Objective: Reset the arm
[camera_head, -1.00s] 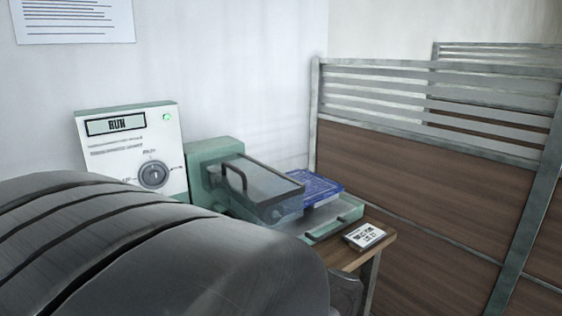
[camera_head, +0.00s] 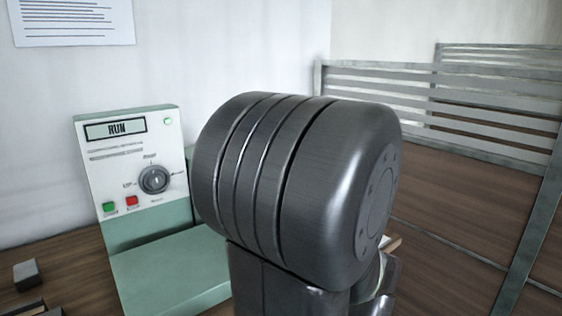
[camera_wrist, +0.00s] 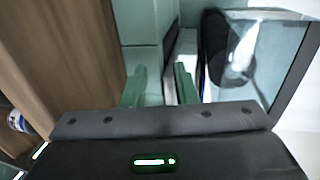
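My gripper (camera_wrist: 160,88) shows in the wrist view, with its two green fingers apart and nothing seen held between them. Beyond the fingers is a pale green machine surface (camera_wrist: 143,58), with a clear panel (camera_wrist: 285,50) to the right. In the head view my dark grey arm fills the middle and hides the gripper. The arm also covers the clear-lidded green unit seen there earlier.
A control box (camera_head: 128,150) with a RUN display, a dial, a green and a red button stands left of my arm. Small dark blocks (camera_head: 27,274) lie at the lower left on the wooden table (camera_head: 60,255). A slatted partition (camera_head: 480,110) stands at the right.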

